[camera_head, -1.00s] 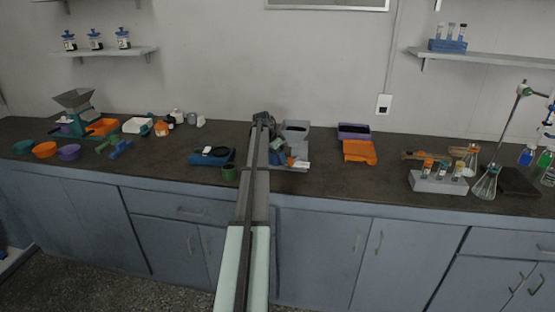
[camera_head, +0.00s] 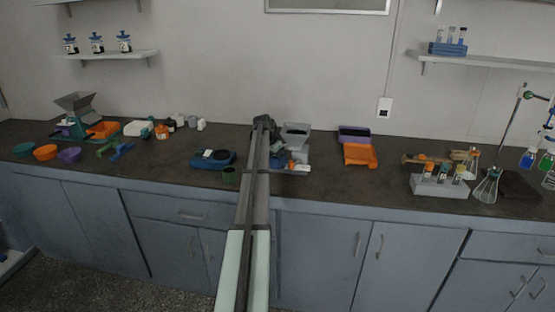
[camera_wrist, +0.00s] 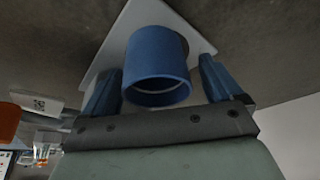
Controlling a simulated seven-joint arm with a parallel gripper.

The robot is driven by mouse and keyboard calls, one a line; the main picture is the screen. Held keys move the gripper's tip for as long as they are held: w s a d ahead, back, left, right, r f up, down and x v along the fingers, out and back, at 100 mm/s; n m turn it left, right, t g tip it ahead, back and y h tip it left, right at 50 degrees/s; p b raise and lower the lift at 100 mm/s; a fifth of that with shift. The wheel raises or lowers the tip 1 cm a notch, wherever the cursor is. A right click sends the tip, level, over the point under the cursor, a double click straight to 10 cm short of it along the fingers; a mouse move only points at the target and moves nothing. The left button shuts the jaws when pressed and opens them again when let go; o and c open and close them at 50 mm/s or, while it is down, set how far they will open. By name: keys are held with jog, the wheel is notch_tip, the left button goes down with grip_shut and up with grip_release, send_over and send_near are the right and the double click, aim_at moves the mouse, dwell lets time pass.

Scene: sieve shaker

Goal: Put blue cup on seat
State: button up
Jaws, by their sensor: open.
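The blue cup (camera_wrist: 157,62) fills the middle of the wrist view, its round open rim facing the camera. A pale flat plate (camera_wrist: 205,45) shows behind it; I cannot tell whether this is the seat. My gripper (camera_wrist: 162,86) is open, with one blue finger on each side of the cup and a visible gap on the right. Contact on the left is unclear. In the head view my arm hides much of this spot; a small blue shape (camera_head: 279,157), perhaps the cup or a finger, shows just right of it, by the grey device (camera_head: 295,136).
A blue device (camera_head: 212,160) and a small green cup (camera_head: 230,176) stand left of my arm. An orange tray (camera_head: 360,154) and a purple tray (camera_head: 354,134) lie to the right. A tube rack (camera_head: 440,186) and flasks stand farther right. The counter between the orange tray and the rack is clear.

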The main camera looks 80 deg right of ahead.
jog(key=v, duration=1.4)
jog(key=shift+d, duration=0.15)
